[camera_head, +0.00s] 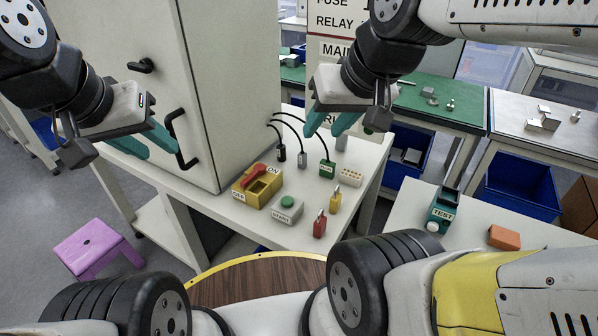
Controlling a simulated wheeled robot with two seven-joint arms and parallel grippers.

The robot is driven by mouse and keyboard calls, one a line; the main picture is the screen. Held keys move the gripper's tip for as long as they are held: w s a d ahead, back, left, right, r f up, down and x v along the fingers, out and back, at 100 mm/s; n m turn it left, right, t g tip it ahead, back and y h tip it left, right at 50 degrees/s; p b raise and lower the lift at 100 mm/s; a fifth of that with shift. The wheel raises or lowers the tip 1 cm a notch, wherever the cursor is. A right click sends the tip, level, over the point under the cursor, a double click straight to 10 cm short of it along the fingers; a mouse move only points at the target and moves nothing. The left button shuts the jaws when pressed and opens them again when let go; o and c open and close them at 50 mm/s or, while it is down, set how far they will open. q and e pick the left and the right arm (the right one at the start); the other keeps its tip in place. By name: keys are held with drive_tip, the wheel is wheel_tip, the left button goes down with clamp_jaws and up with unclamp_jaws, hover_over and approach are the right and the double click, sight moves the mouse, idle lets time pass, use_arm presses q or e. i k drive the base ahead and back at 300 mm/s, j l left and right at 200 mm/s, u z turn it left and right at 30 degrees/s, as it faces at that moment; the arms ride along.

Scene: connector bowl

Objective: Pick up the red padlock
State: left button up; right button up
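The red padlock (320,225) stands on the white table (240,222), near its front edge and right of the grey START button box. A yellow padlock (335,200) stands just behind it. My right gripper (331,132) is open and empty above the back of the table, beyond the red padlock and apart from it. My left gripper (162,153) is open and empty in front of the grey cabinet, far to the left of the padlock. The red padlock is not covered by either arm.
A yellow switch box (245,192) with a red handle and the START box (287,211) lie left of the padlocks. Cabled plugs, including a green one (327,168), and a holed beige block (350,177) are behind. The tall cabinet (225,90) blocks the left. A teal TEST box (441,212) stands right.

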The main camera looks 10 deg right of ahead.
sight(320, 225)
drive_tip(key=k+j+z, duration=0.1)
drive_tip(key=j+z, duration=0.15)
drive_tip(key=k+j+z, duration=0.1)
drive_tip(key=j+z, duration=0.2)
drive_tip(key=j, duration=0.15)
drive_tip(key=k+j+z, duration=0.25)
drive_tip(key=i+j, duration=0.05)
drive_tip(key=j, duration=0.05)
